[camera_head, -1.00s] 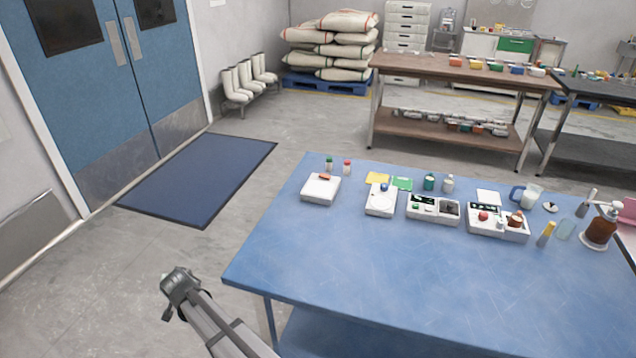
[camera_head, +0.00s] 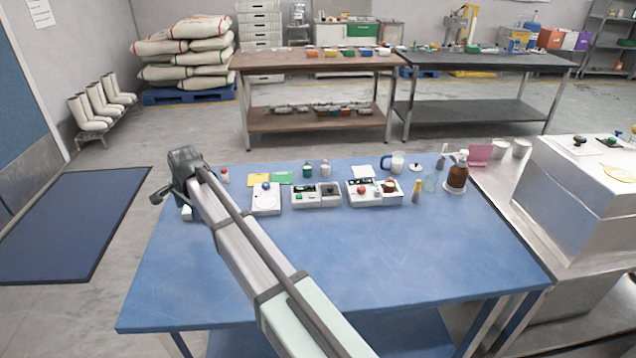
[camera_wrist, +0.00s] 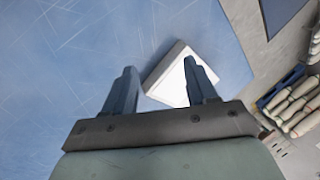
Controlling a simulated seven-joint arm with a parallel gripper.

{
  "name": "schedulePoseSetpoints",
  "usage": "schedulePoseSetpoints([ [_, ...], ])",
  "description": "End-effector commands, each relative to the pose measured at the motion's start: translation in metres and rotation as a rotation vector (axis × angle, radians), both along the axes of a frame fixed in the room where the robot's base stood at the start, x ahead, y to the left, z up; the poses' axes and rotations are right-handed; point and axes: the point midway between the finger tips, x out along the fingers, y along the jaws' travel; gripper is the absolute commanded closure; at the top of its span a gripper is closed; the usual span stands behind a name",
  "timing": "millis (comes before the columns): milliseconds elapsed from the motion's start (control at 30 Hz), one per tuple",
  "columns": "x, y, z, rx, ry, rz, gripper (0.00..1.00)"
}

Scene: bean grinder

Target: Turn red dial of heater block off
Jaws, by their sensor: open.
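A white device (camera_head: 374,193) with a red dial (camera_head: 361,189) sits toward the back right of the blue table. A brown-topped vial (camera_head: 389,186) stands on its right part. A similar white device (camera_head: 316,195) with a green knob is to its left. My gripper (camera_wrist: 160,66) is open and empty, with its two fingers apart. In the head view it is above the table's back left corner, well left of the red dial. A white box (camera_wrist: 176,78) lies below and beyond the fingers in the wrist view. My arm hides most of this box in the head view.
The blue table (camera_head: 300,265) is clear in front of the devices. A white device (camera_head: 265,198) with a blue knob stands left of the green-knob one. A yellow-capped tube (camera_head: 416,190) and a brown bottle (camera_head: 457,176) stand right of the red dial. A steel counter (camera_head: 590,205) adjoins on the right.

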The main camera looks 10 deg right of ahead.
Motion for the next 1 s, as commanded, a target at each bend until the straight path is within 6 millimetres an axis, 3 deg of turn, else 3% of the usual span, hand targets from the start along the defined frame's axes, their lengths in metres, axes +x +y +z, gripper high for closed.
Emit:
schedulePoseSetpoints([
  [33, 0.017, -0.026, 0.005, -0.004, 0.017, -0.055, 0.43],
  [200, 0.054, -0.106, 0.020, -0.018, 0.078, -0.226, 0.43],
  [500, 0.097, -0.255, 0.048, -0.037, 0.187, -0.533, 0.43],
  [800, 0.110, -0.408, 0.080, -0.045, 0.295, -0.842, 0.43],
  [1000, 0.104, -0.490, 0.098, -0.049, 0.354, -1.012, 0.43],
])
